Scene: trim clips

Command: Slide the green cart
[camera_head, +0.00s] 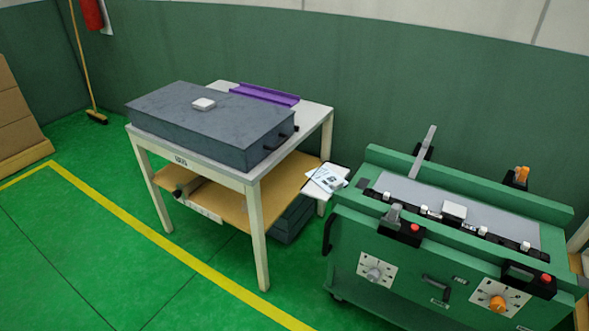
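The green cart (400,255) stands at the right, close to the back wall. It has a grey top panel with several clips, a grey upright lever, black handles and dials with grey and orange knobs on its front. A caster shows under its left front corner. Its right end is partly cut off by the picture edge. Neither of my grippers is in view.
A white table (254,225) with a dark grey case (210,125) and a purple rail (264,94) stands left of the cart. Papers (327,179) lie between them. A broom (84,65) leans at the back left. Green floor with a yellow line (150,232) is clear in front.

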